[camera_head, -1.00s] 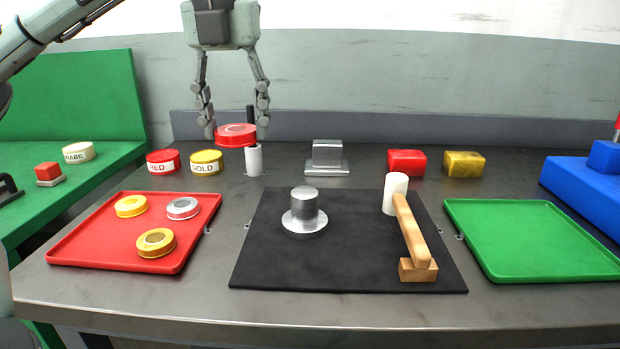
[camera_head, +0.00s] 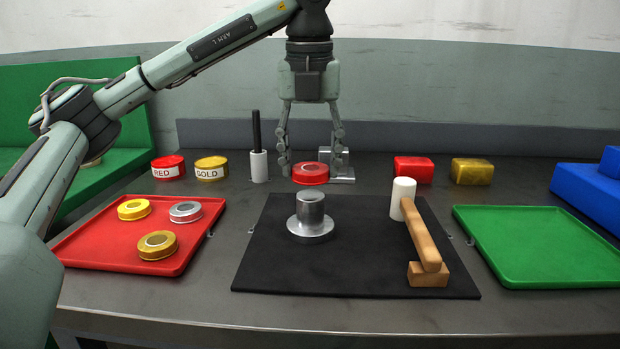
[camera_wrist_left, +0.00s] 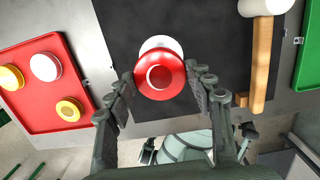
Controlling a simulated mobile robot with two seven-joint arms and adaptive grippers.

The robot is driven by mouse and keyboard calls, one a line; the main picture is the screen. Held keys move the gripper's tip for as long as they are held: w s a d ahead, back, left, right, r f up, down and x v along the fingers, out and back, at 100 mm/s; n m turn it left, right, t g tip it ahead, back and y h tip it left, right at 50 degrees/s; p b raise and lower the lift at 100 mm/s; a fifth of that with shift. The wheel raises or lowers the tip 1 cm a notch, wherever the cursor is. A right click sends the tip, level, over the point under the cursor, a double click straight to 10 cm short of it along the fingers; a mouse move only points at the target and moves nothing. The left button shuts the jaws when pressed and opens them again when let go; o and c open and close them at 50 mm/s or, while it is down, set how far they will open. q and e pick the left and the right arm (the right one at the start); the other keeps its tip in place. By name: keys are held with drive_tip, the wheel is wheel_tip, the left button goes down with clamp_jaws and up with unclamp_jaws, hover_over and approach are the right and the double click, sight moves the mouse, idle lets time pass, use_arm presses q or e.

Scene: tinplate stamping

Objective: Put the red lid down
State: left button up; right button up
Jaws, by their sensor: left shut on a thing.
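The red lid (camera_head: 310,174) is between the fingers of my left gripper (camera_head: 311,168), which is shut on it. It is held in the air, behind and above the silver stamping post (camera_head: 311,212) in the head view. In the left wrist view the lid (camera_wrist_left: 160,76) lies between the fingertips of the gripper (camera_wrist_left: 161,84) and covers part of a pale round flange (camera_wrist_left: 161,43), which seems to be the post's. The post stands upright on the black mat (camera_head: 265,265). My right gripper is not in view.
The red tray (camera_head: 100,250) holds two gold lids and a silver one. A white-headed mallet (camera_head: 422,238) rests on a wooden block on the mat's right. The green tray (camera_head: 540,245) is empty. Labelled RED (camera_head: 168,168) and GOLD (camera_head: 211,168) tins stand behind.

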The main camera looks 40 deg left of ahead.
sight(310, 169)
use_arm(q)
drive_tip(key=shift+f, duration=1.4)
drive_tip(key=shift+f, duration=0.15)
drive_tip(key=shift+f+b, duration=0.3)
drive_tip(key=shift+f, duration=0.15)
drive_tip(key=o, duration=0.9)
drive_tip(key=shift+o, duration=0.2)
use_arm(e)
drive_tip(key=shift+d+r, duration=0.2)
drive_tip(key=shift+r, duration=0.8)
